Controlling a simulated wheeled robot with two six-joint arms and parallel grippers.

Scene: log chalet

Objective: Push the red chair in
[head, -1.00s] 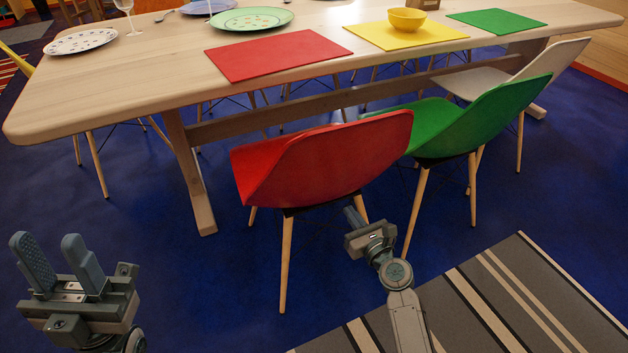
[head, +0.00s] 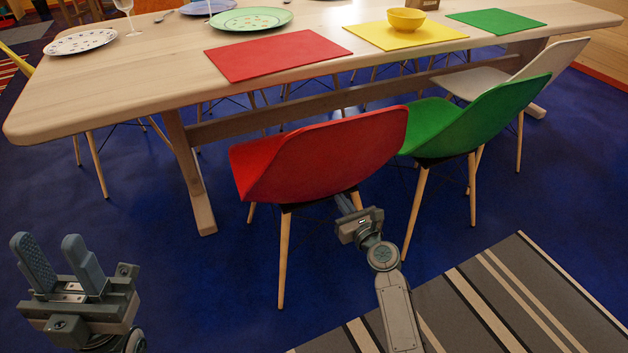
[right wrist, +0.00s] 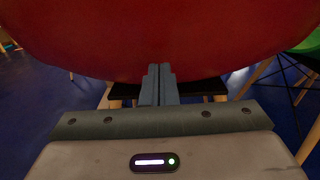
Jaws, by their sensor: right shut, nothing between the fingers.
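The red chair (head: 325,157) stands upright at the near side of the wooden table (head: 150,85), its back toward me and its seat facing the table edge. My right gripper (head: 346,204) is low behind the chair, just under the lower edge of its back. In the right wrist view the shut, empty fingers (right wrist: 158,85) reach under the red shell (right wrist: 160,35) toward the dark under-seat frame; I cannot tell whether they touch it. My left gripper (head: 62,264) is open and empty at the lower left, away from the chair.
A green chair (head: 475,122) stands close on the right of the red one, with a white chair (head: 510,75) beyond it. A red placemat (head: 277,55) lies on the table. A striped rug (head: 490,300) covers the floor at lower right. Blue floor left of the chair is clear.

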